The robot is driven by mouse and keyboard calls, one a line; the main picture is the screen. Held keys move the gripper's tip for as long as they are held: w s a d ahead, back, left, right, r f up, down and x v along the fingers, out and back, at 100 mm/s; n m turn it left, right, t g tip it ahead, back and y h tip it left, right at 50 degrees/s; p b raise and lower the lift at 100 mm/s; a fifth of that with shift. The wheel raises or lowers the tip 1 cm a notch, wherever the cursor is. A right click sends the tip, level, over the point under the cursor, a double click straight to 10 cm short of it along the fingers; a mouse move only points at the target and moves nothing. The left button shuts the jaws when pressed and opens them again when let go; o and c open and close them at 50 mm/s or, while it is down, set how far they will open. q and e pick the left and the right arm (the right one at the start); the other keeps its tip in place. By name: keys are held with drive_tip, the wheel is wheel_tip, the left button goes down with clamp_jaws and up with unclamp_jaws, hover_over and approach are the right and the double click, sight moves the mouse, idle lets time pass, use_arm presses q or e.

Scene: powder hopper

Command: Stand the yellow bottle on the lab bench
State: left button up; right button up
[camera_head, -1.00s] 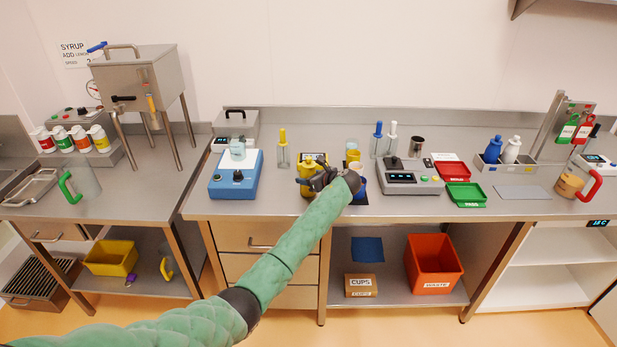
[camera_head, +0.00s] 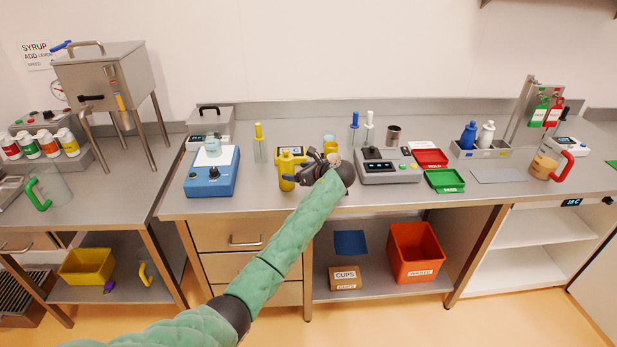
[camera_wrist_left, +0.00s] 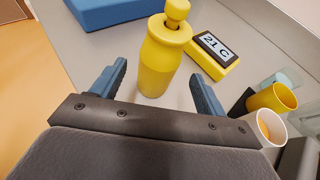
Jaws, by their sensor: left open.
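The yellow bottle (camera_wrist_left: 164,55) stands upright on the lab bench (camera_wrist_left: 105,47) in the left wrist view, with a round yellow top. My left gripper (camera_wrist_left: 160,77) is open, with one blue-grey finger on each side of the bottle and visible gaps to it. In the head view the bottle (camera_head: 286,178) is near the bench's front edge, partly hidden by my left gripper (camera_head: 296,178). My right gripper is not in view.
A yellow meter (camera_wrist_left: 216,52) reading 21 C sits close behind the bottle. A yellow cup (camera_wrist_left: 272,97) and a white-rimmed cup (camera_wrist_left: 268,128) are to the right. A blue device (camera_head: 212,174) stands left, a grey scale (camera_head: 388,167) right.

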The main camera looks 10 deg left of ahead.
use_arm(q)
drive_tip(key=b+v, duration=0.2)
drive_tip(key=v, duration=0.4)
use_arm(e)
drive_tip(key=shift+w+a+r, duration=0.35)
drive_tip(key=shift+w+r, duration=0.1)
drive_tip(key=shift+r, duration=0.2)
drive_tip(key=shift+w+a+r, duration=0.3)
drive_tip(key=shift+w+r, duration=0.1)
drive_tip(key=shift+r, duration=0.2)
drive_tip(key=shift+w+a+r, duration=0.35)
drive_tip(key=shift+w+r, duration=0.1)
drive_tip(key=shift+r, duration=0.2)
use_arm(q)
drive_tip(key=shift+s, duration=0.15)
